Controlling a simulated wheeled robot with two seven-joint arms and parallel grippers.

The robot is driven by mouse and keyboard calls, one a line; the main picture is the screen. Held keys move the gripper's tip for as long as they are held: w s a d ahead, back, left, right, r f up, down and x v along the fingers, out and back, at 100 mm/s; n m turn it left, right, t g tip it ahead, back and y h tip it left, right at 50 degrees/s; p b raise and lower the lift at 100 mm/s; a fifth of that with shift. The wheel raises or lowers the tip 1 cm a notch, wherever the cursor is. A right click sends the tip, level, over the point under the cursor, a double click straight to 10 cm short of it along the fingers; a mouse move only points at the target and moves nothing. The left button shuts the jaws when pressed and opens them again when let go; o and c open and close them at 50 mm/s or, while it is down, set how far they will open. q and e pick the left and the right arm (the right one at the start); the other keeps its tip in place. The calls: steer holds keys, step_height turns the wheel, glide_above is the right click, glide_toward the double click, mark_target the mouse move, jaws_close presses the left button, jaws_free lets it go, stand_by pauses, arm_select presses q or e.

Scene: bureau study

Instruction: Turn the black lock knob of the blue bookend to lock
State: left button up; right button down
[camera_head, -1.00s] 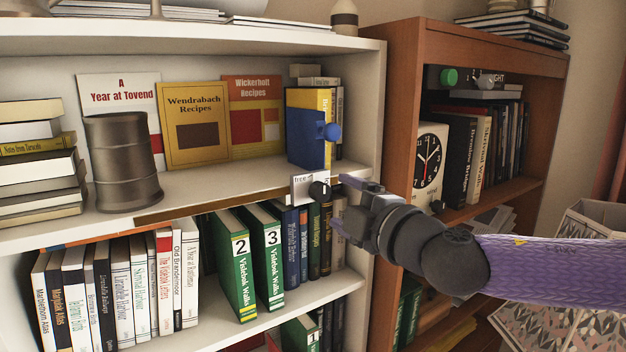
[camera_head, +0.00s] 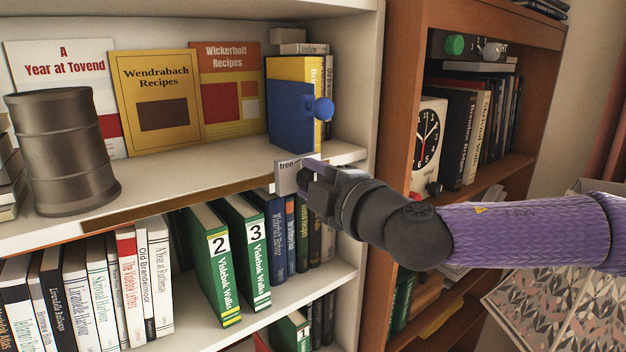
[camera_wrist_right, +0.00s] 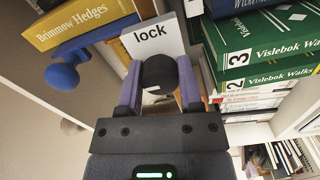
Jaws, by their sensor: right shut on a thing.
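The blue bookend (camera_head: 288,117) stands upright on the white shelf against a yellow book, with a round blue knob (camera_head: 323,108) on its side. Below it, a pale plate (camera_head: 287,177) at the shelf edge reads "free" in the head view. In the right wrist view the plate (camera_wrist_right: 150,40) reads "lock". The black lock knob (camera_wrist_right: 159,72) sits in front of the plate. My right gripper (camera_wrist_right: 159,80) is shut on it, one finger on each side. In the head view my right gripper (camera_head: 312,180) hides the knob. My left gripper is not in view.
Green binders (camera_head: 239,245) and other books fill the shelf below, close under my gripper. A dark metal drum (camera_head: 62,150) stands at the left of the upper shelf.

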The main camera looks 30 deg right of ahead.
steer(key=shift+f+m+b, duration=0.2)
steer(key=shift+m+b, duration=1.6)
steer(key=shift+b, duration=0.2)
steer(key=m+b, duration=0.3)
steer(key=m, duration=0.1)
steer(key=shift+m, duration=0.3)
steer(key=m+b, duration=0.3)
steer(key=m, duration=0.2)
steer(key=shift+r+b, duration=0.1)
steer(key=shift+b, duration=0.25)
steer(key=shift+r+m+b, duration=0.1)
steer(key=shift+m+b, duration=0.95)
steer(key=shift+m, duration=1.15)
steer(key=shift+r+m, duration=0.1)
steer(key=shift+m, duration=0.2)
steer(key=shift+c, duration=1.3)
jaws_free()
steer(key=shift+s, duration=0.1)
